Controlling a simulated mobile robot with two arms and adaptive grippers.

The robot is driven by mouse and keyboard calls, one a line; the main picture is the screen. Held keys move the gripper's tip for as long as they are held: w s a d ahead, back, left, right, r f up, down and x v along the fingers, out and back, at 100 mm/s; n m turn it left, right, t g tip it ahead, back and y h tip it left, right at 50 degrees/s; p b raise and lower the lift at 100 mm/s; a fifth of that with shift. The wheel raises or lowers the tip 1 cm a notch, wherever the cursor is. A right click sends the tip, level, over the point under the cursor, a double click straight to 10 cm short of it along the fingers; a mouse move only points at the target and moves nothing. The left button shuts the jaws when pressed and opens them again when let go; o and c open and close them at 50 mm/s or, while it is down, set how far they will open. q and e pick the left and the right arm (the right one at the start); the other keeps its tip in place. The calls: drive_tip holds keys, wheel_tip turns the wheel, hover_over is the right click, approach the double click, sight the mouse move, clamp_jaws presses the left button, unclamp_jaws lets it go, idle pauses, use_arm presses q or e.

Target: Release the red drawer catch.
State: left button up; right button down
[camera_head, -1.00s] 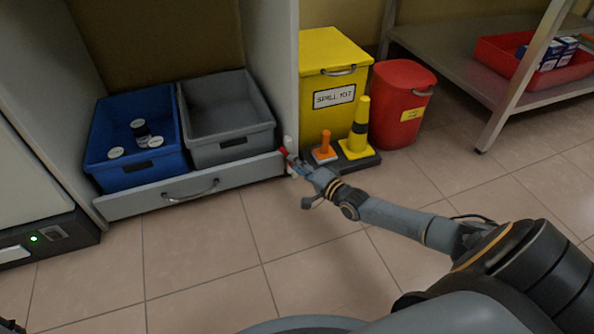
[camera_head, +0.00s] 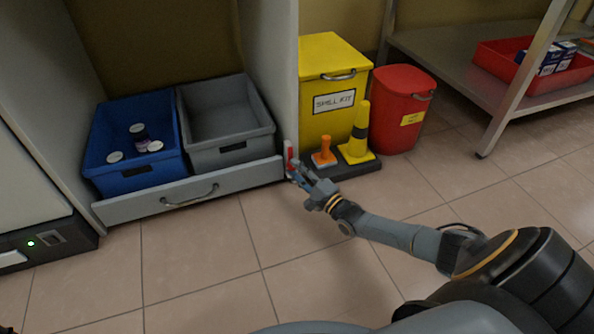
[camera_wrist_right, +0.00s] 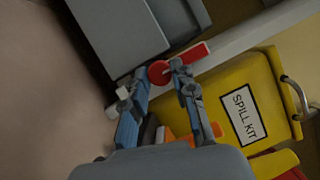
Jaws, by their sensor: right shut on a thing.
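The red drawer catch (camera_head: 289,154) sits at the right end of the grey drawer front (camera_head: 240,183), against the cabinet's side post. It stands nearly upright in the head view. In the right wrist view it shows as a red disc and bar (camera_wrist_right: 192,54) at the fingertips. My right gripper (camera_head: 293,171) reaches it from the lower right and is shut on it; the fingers (camera_wrist_right: 153,82) stand apart with the red part at their tips. The drawer has a curved handle (camera_head: 190,200) and looks shut. My left gripper is not in view.
A blue bin (camera_head: 97,150) with several white-capped containers and an empty grey bin (camera_head: 230,150) stand above the drawer. Right of the catch are a yellow spill kit box (camera_head: 320,85), cones (camera_head: 359,130) and a red bin (camera_head: 400,100). The floor in front is clear.

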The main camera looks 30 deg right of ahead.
idle(0.3)
drive_tip(key=c, duration=1.1)
unclamp_jaws()
drive_tip(key=shift+o, duration=0.2)
drive_tip(key=s, duration=0.4)
drive_tip(key=s+d+f, duration=0.1)
drive_tip(key=s, duration=0.6)
drive_tip(key=shift+s+d+f, duration=0.25)
drive_tip(key=shift+s+d, duration=0.15)
drive_tip(key=shift+a, duration=0.1)
